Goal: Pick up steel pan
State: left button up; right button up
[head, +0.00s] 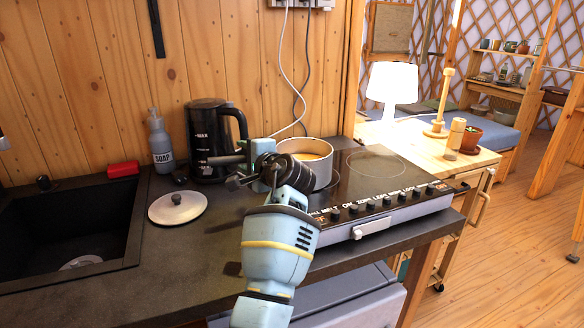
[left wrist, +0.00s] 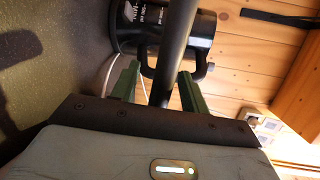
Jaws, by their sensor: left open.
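The steel pan (head: 318,171) sits upright on the left part of the black cooktop, with something yellow inside. My left gripper (head: 238,170) is just left of the pan, above the counter and in front of the kettle. In the left wrist view, my open left gripper (left wrist: 158,85) has a dark grey bar (left wrist: 177,45) between its two green fingers. The bar looks like the pan's handle. I cannot tell whether the fingers touch it. My wrist hides part of the pan's left side. My right gripper is not in view.
A black kettle (head: 203,125) stands close behind the gripper and also shows in the left wrist view (left wrist: 198,28). A lid (head: 178,207) lies on the counter. A soap bottle (head: 160,145), red sponge (head: 123,169) and sink (head: 65,225) are left. The cooktop's right side (head: 375,163) is clear.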

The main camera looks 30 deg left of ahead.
pick_arm(q)
grip_shut()
jog(key=shift+r, duration=0.1)
dwell(0.4)
